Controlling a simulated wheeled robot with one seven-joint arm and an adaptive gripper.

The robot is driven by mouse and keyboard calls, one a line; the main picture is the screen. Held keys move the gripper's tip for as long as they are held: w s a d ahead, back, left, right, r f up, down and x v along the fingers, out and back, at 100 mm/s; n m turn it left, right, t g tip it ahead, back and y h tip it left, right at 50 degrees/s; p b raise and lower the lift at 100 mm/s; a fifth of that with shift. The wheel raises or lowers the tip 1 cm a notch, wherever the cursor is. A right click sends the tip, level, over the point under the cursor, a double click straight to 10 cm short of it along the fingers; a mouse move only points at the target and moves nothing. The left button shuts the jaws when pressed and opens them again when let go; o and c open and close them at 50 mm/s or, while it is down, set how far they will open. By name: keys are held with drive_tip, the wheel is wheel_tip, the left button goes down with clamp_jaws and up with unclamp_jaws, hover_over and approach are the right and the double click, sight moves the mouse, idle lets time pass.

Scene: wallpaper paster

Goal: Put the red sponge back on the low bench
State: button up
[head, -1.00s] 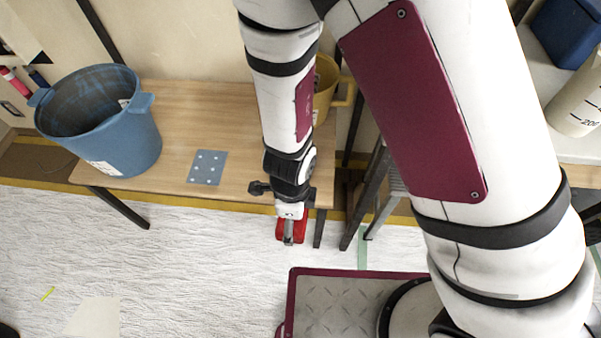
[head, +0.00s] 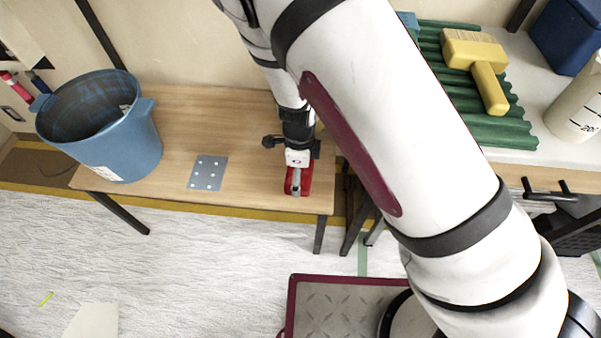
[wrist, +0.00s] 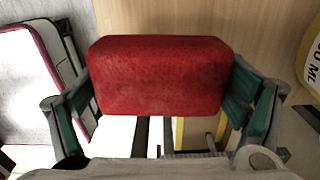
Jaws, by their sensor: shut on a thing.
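The red sponge (head: 305,182) is held in my gripper (head: 298,180) over the front right part of the low wooden bench (head: 230,125). In the wrist view the red sponge (wrist: 160,75) sits between the two fingers of my gripper (wrist: 160,95), which press on its left and right ends. The bench top (wrist: 255,20) shows behind and above it. I cannot tell whether the sponge touches the bench top.
A blue bucket (head: 125,145) stands at the bench's left end. A blue-grey plate with white dots (head: 208,172) lies on the bench left of my gripper. At the right, a higher worktop (head: 535,150) holds a yellow brush (head: 478,60) on a green ribbed tray (head: 500,132).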

drive_tip(key=shift+w, duration=0.3)
drive_tip(key=f, duration=0.1)
drive_tip(key=w+f+b, duration=0.1)
drive_tip(key=shift+w+d+f, duration=0.1)
drive_tip(key=shift+f, duration=0.5)
drive_tip(key=shift+f, duration=0.15)
drive_tip(key=o, duration=0.9)
drive_tip(key=shift+f+b, duration=0.1)
drive_tip(key=shift+b, duration=0.45)
drive_tip(key=r+p, duration=0.3)
drive_tip(key=r, duration=0.3)
drive_tip(key=r+p, duration=0.2)
drive_tip(key=r, duration=0.5)
drive_tip(key=shift+s+d+r+p, duration=0.1)
drive_tip(key=shift+s+d+p, duration=0.1)
drive_tip(key=shift+p, duration=0.2)
drive_tip(key=shift+r, duration=0.35)
